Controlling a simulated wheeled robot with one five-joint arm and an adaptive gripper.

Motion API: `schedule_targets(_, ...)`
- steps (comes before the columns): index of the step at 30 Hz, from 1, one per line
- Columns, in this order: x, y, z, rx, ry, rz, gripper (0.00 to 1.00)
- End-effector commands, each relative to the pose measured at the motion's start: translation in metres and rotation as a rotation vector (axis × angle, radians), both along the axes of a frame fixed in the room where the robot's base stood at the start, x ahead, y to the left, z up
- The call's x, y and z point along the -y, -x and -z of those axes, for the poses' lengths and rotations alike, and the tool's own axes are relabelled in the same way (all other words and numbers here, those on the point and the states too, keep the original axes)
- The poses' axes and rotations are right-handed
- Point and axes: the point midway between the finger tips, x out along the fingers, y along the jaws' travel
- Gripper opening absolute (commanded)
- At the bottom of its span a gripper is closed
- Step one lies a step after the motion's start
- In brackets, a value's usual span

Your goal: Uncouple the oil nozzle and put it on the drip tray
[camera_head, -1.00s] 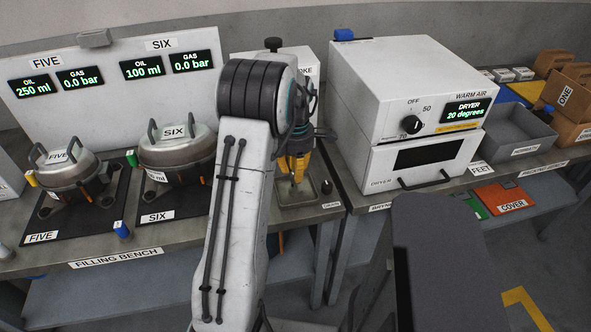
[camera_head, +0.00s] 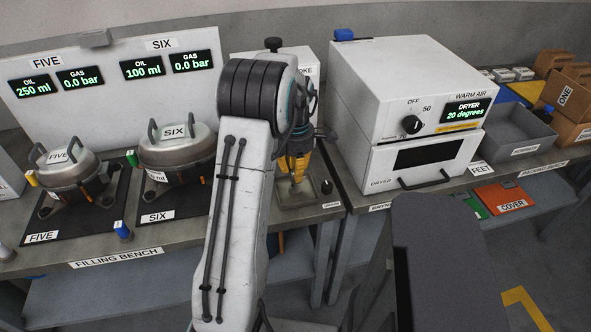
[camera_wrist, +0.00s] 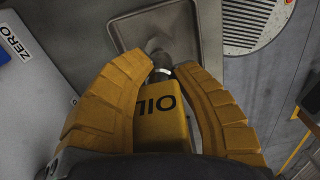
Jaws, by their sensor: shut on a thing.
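My gripper (camera_wrist: 162,72) is shut on the oil nozzle (camera_wrist: 160,118), a yellow block lettered OIL with a metal tip, between its curved yellow fingers. In the head view my gripper (camera_head: 296,166) points down over the drip tray (camera_head: 318,186), right of the unit SIX (camera_head: 176,145). The drip tray also shows in the wrist view (camera_wrist: 142,27) as a shallow grey pan beyond the nozzle. The nozzle's tip is over the pan; I cannot tell whether it touches the floor of it. My arm hides part of the bench behind it.
The unit FIVE (camera_head: 68,172) stands at the left on the filling bench. The white dryer (camera_head: 400,90) stands close to the right of the tray. A white box with a black knob (camera_head: 273,44) stands behind my gripper.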

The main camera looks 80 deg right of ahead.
Motion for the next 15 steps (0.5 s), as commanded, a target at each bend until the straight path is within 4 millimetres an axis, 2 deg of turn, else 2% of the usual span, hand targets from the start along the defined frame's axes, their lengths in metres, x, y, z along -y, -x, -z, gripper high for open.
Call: schedule_targets(15, 0.0001, 0.0001, 0.0106, 0.000, 0.000, 0.000, 0.00)
